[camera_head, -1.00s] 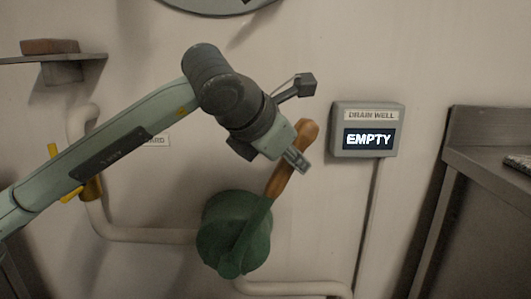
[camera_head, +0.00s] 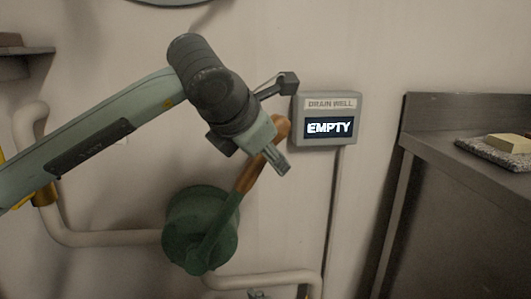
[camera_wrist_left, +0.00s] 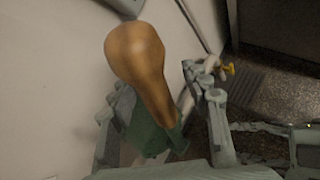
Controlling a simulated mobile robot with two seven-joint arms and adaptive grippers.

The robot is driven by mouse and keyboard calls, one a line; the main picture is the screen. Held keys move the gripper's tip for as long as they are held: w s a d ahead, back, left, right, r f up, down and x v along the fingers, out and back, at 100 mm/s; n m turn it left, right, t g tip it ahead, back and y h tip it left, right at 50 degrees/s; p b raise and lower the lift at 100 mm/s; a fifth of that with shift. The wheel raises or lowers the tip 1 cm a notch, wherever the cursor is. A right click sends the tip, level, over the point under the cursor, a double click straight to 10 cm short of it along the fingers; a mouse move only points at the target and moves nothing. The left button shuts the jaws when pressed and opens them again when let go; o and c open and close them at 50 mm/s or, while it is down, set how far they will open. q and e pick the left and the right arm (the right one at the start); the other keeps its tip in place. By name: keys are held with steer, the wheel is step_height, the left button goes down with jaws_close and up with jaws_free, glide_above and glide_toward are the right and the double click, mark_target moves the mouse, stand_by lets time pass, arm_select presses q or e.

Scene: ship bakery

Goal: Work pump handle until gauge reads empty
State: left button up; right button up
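The pump is a round green body (camera_head: 190,235) on the wall with a green lever. The lever slants up to the right and ends in a brown wooden handle (camera_head: 250,172). The drain well gauge (camera_head: 328,103) on the wall to the right reads EMPTY. My left gripper (camera_head: 279,163) is at the upper part of the handle. In the left wrist view the wooden handle (camera_wrist_left: 137,60) lies between spread fingers (camera_wrist_left: 165,110), with a gap to the right finger. Part of the handle is hidden behind the gripper in the head view. My right gripper does not show.
A pale pipe (camera_head: 110,238) runs along the wall to the pump. A metal bench (camera_head: 425,130) stands at right, with a yellowish block (camera_head: 508,143) on a grey slab. A small shelf (camera_head: 22,51) is at upper left. The wall between gauge and bench is clear.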

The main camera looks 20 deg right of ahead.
arm_select(q)
steer(key=shift+w+a, duration=0.1)
steer(key=shift+s+a+r, duration=0.25)
steer(key=shift+a+r, duration=0.05)
steer(key=shift+r, duration=0.15)
steer(key=v, duration=1.1)
steer(key=shift+s, duration=0.1)
steer(key=shift+f, duration=0.1)
stand_by(0.9)
